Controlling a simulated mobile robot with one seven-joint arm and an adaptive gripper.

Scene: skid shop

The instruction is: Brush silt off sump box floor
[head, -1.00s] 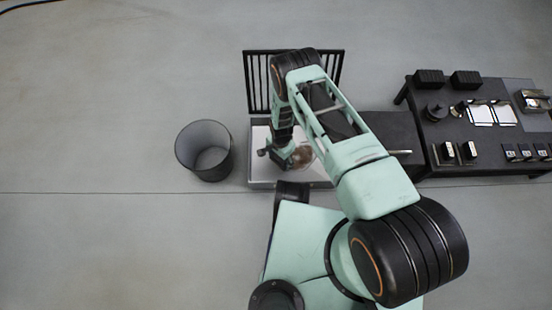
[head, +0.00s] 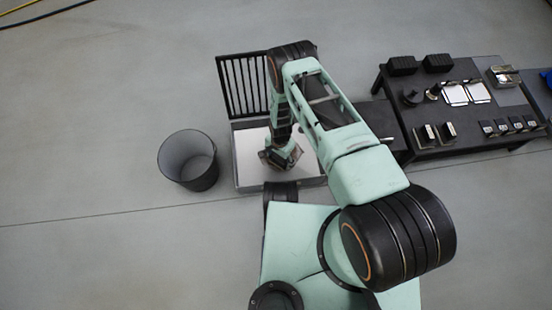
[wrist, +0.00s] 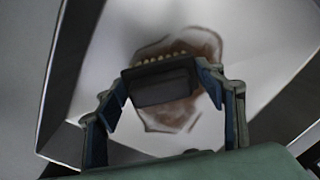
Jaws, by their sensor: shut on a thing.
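The sump box (head: 237,182) is a shallow open box with a pale floor, below my arm in the head view. My gripper (head: 274,160) reaches down into it. In the wrist view my gripper (wrist: 163,78) is shut on a dark brush (wrist: 160,88), with a row of pale bristle tufts along its far edge. A brown silt patch (wrist: 203,45) with a dark, uneven outline lies on the box floor under and around the brush. The brush hides part of it. I cannot tell whether the bristles touch the floor.
A black slatted grate (head: 240,88) stands at the box's far side. A dark, open bin (head: 188,162) stands on the floor left of the box. A dark table (head: 455,120) with blocks, pale plates and small parts is at the right.

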